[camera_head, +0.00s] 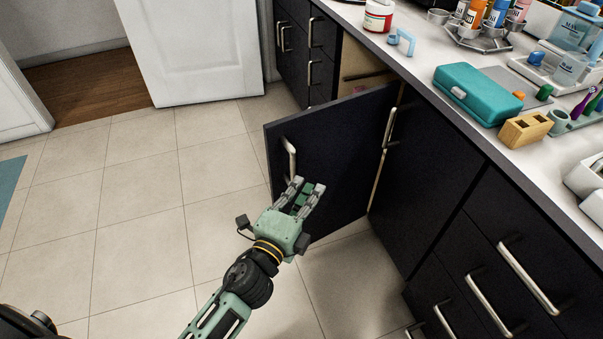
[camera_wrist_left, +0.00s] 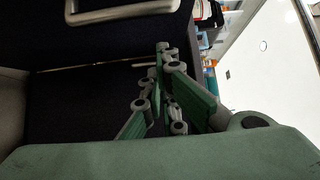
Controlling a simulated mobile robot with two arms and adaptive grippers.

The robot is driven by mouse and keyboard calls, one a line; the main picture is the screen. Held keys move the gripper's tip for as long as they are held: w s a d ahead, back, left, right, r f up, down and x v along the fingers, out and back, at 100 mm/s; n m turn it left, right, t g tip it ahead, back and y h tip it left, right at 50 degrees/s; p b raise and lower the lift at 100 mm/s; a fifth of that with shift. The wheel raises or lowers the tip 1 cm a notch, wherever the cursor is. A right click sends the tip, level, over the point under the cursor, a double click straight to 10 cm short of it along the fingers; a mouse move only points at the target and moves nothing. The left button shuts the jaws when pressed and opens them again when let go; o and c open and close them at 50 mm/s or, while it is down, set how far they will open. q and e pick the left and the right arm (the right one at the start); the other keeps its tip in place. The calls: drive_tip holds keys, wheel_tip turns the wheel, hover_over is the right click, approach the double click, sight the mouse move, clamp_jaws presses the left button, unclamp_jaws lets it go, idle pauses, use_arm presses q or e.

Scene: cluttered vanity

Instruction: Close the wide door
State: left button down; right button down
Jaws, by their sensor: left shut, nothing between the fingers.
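The wide door (camera_head: 335,150) is a dark cabinet panel standing open, swung out from the counter front. Its silver handle (camera_head: 290,158) is near its free left edge; part of the cabinet's inside shows above the door's top edge. My left gripper (camera_head: 309,185) is shut and empty, in front of the handle-side face, just right of and below the handle. I cannot tell if it touches the panel. In the left wrist view the fingers (camera_wrist_left: 165,90) show against dark panels, with a silver handle (camera_wrist_left: 120,10) at the top. My right gripper is not in view.
The counter above holds a teal case (camera_head: 478,93), a wooden holder (camera_head: 525,130), a jar (camera_head: 378,15) and bottles. Dark drawers (camera_head: 490,270) with silver handles are at lower right. Tiled floor (camera_head: 130,215) is clear to the left. A white door (camera_head: 195,50) stands behind.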

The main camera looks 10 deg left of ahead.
use_arm(q)
drive_tip(key=w, duration=0.1)
drive_tip(key=w+a, duration=0.2)
drive_tip(key=w, duration=0.1)
drive_tip(key=shift+w, duration=0.1)
drive_tip(key=shift+a, duration=0.15)
